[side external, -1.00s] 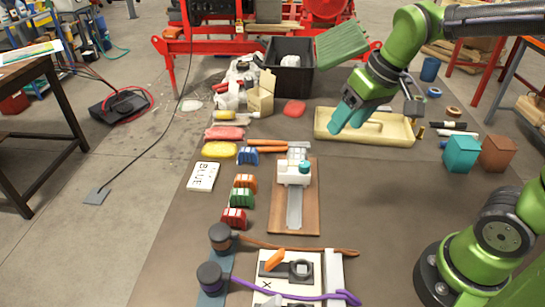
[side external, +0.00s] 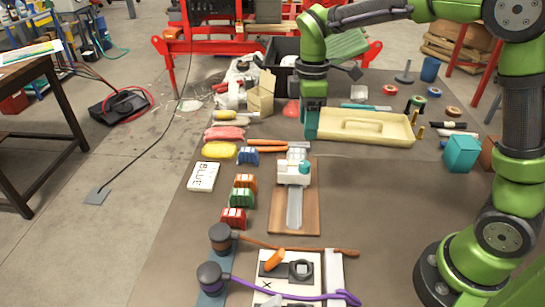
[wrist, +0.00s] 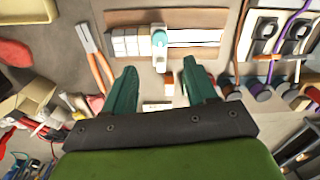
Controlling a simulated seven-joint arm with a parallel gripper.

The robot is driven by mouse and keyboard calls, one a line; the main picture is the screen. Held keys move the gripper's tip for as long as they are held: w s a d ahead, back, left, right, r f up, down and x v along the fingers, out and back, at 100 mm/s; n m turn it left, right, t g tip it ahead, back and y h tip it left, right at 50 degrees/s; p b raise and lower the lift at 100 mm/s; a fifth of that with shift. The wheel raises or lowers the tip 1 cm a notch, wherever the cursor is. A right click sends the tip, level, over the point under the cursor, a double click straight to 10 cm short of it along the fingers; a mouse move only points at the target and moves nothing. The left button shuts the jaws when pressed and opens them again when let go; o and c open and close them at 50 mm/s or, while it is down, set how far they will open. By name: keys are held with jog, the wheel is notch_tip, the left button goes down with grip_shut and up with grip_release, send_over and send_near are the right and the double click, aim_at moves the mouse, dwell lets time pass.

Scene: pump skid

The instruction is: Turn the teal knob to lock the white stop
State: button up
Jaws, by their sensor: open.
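The white stop (side external: 288,178) sits on a pale rail (side external: 295,208) fixed to a wooden board (side external: 309,220). The teal knob (side external: 304,167) is on the stop; in the wrist view the knob (wrist: 159,38) shows from above, beside a row of white blocks (wrist: 128,43). My gripper (side external: 312,134) points down behind the board, by the left end of the cream tray. In the wrist view its two teal fingers (wrist: 158,72) are spread apart with nothing between them. The knob lies beyond the fingertips, near the middle of the gap, and is not touched.
The cream tray (side external: 395,142) is right of my gripper. Orange-handled pliers (side external: 268,147) lie behind the board. Several coloured blocks, such as the blue one (side external: 248,156), line its left. The table right of the board is clear.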

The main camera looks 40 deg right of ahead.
aim_at(304, 163)
notch_tip(304, 163, down, 11)
jog(key=shift+s+a+f, duration=0.1)
jog(key=shift+s+f, duration=0.05)
jog(key=shift+f, duration=0.05)
jog(key=shift+c, duration=0.5)
jog(key=c, duration=1)
